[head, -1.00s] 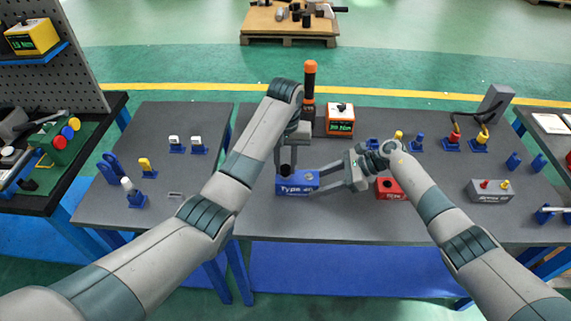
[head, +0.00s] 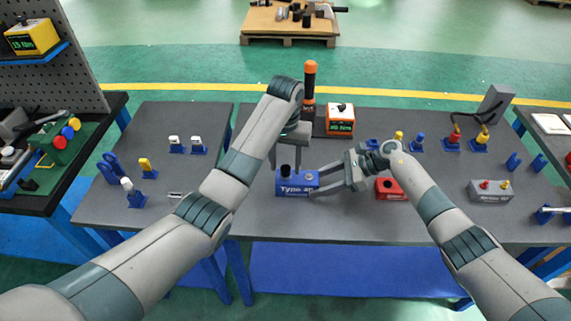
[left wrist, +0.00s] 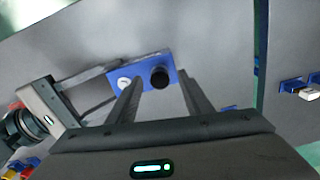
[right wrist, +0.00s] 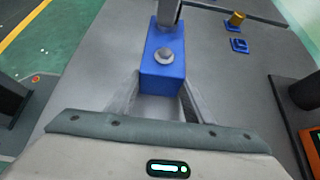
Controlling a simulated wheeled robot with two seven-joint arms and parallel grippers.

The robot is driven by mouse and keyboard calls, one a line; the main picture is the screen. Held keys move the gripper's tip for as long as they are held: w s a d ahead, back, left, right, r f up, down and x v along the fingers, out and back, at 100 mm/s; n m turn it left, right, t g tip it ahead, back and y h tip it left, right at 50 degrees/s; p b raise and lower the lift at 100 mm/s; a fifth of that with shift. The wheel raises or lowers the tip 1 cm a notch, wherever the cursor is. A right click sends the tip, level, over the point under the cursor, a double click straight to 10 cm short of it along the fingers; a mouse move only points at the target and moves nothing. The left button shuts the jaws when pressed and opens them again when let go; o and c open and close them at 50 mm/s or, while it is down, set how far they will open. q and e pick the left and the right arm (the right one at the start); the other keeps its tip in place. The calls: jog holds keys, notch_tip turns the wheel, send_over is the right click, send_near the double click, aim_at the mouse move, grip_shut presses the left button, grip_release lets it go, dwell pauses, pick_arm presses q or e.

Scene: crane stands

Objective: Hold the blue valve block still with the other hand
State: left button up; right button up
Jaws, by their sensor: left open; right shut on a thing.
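The blue valve block (head: 296,187), with white lettering on its front, sits on the dark grey table. It has a black knob (left wrist: 160,76) and a round silver fitting (right wrist: 164,56) on top. My right gripper (head: 321,181) is shut on the end of the block nearest the silver fitting, one finger on each side. My left gripper (head: 286,164) is open and empty above the black-knob end, its fingers pointing down. In the left wrist view the knob shows between the spread fingers, apart from them. The gripped end of the block is partly hidden in the head view.
A red block (head: 391,189) sits right of the blue one, beneath my right arm. An orange-topped driver (head: 310,85) and an orange display box (head: 340,120) stand behind. A grey block (head: 490,191) is at the right. The table's front middle is clear.

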pick_arm(q)
jog(key=shift+w+r, duration=0.2)
jog(key=shift+r, duration=1.7)
jog(key=shift+s+r, duration=0.2)
jog(key=shift+r, duration=0.15)
jog(key=shift+r, duration=0.1)
notch_tip(320, 180, up, 12)
pick_arm(e)
jog(key=o, duration=1.4)
jog(key=shift+c, duration=0.2)
